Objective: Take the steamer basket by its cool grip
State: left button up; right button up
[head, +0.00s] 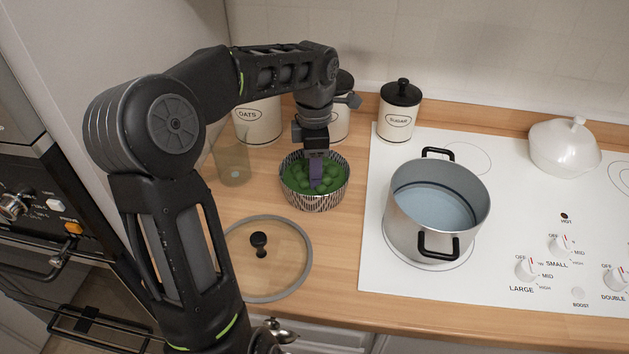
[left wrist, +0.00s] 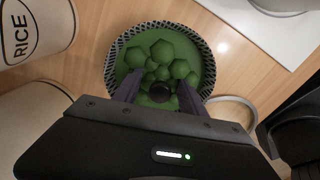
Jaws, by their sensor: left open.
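The steamer basket (head: 316,203) is a round metal basket with a perforated wall, holding green broccoli-like pieces. It stands on the wooden counter left of the hob. My left gripper (head: 317,183) points down into the basket from above. In the head view the fingers hide the grip. My right gripper is not in view.
A metal pot (head: 408,222) with water stands on the white hob (head: 495,277) to the right. A glass lid (head: 307,272) lies in front of the basket. A clear jar (head: 232,163) and canisters stand behind and left. A white lidded pot (head: 564,148) is far right.

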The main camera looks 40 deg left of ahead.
pick_arm(q)
jog(key=shift+f, duration=0.55)
jog(key=shift+c, duration=0.4)
grip_shut()
dwell(0.4)
